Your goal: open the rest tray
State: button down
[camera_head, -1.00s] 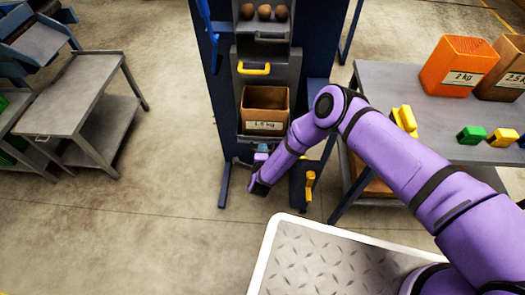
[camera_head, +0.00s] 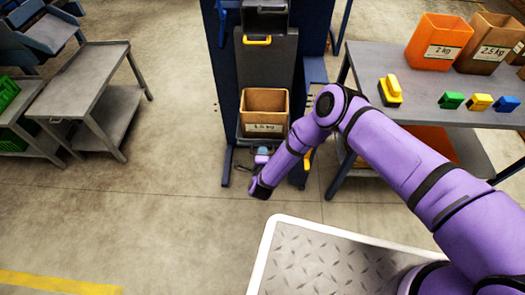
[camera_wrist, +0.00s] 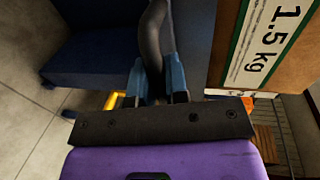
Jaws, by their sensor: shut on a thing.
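The tray (camera_head: 262,139) sits low on the blue grader frame and bears a brown box (camera_head: 279,99) labelled 1.5 kg. A grey panel (camera_head: 265,68) shows behind the box. My gripper (camera_head: 263,151) is just below the tray's front, partly hidden by my arm. In the wrist view, my gripper (camera_wrist: 155,85) has its blue fingers shut around a dark curved handle (camera_wrist: 153,35). Where this handle joins the tray is not clear. The box's label (camera_wrist: 272,40) shows at the right there.
A yellow handle (camera_head: 257,40) is on the grader above. At right, a grey table (camera_head: 400,58) bears an orange box (camera_head: 437,35), another brown box (camera_head: 484,46) and coloured blocks. A grey cart (camera_head: 85,75) stands at left. The floor left of my base is clear.

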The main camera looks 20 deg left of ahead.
jog(key=shift+v, duration=0.85)
jog(key=shift+f, duration=0.2)
jog(key=c, duration=1.1)
grip_release()
jog(key=v, duration=1)
jog(key=shift+s+d+r, duration=0.15)
jog(key=shift+s, duration=0.25)
jog(key=shift+s, duration=0.1)
